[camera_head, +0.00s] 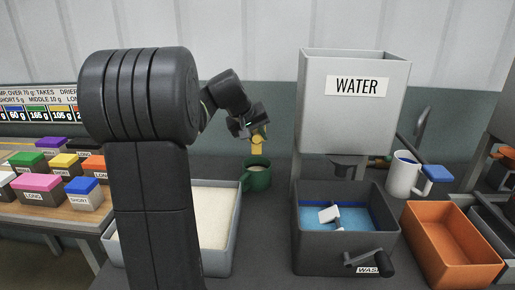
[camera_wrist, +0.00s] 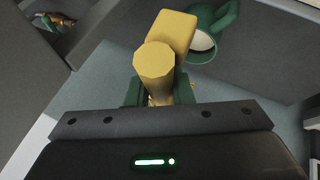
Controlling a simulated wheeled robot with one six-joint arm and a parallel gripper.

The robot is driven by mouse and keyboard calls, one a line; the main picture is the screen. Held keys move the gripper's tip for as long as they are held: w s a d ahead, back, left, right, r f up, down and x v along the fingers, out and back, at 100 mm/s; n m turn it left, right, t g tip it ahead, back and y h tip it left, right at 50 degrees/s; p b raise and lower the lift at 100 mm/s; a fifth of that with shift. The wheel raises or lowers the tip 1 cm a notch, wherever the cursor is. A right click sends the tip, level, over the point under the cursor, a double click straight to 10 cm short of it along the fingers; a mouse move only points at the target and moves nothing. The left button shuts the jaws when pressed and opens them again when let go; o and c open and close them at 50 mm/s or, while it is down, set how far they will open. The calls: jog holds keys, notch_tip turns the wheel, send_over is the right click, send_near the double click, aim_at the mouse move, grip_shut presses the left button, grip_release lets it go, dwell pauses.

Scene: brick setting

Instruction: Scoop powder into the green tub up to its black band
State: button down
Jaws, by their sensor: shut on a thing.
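The green tub (camera_head: 257,182) stands on the dark worktop right of the powder bin, with its handle to the left. Pale powder shows inside its mouth; its black band cannot be made out. The tub (camera_wrist: 232,20) also shows at the top of the wrist view. My gripper (camera_head: 258,127) is shut on a yellow scoop (camera_head: 257,145) just above the tub. In the wrist view the scoop (camera_wrist: 172,32) points away from the jaws, beside the tub's mouth; its contents are hidden. The grey powder bin (camera_head: 236,228) holds pale powder, partly behind my arm.
A grey WATER tank (camera_head: 380,115) stands right of the tub, above a dark wash basin (camera_head: 345,245) with blue inside. A white mug (camera_head: 402,176) and orange bin (camera_head: 455,240) stand further right. Coloured-lidded boxes (camera_head: 38,184) fill a bench at left.

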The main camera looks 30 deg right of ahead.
jog(key=shift+t+b, duration=0.3)
jog(key=shift+b, duration=0.35)
jog(key=shift+r+h, duration=0.25)
jog(key=shift+h, duration=0.05)
jog(key=shift+r+t+b, duration=0.4)
jog(key=shift+r+b, duration=0.05)
jog(key=shift+r, duration=0.55)
jog(key=shift+f, duration=0.1)
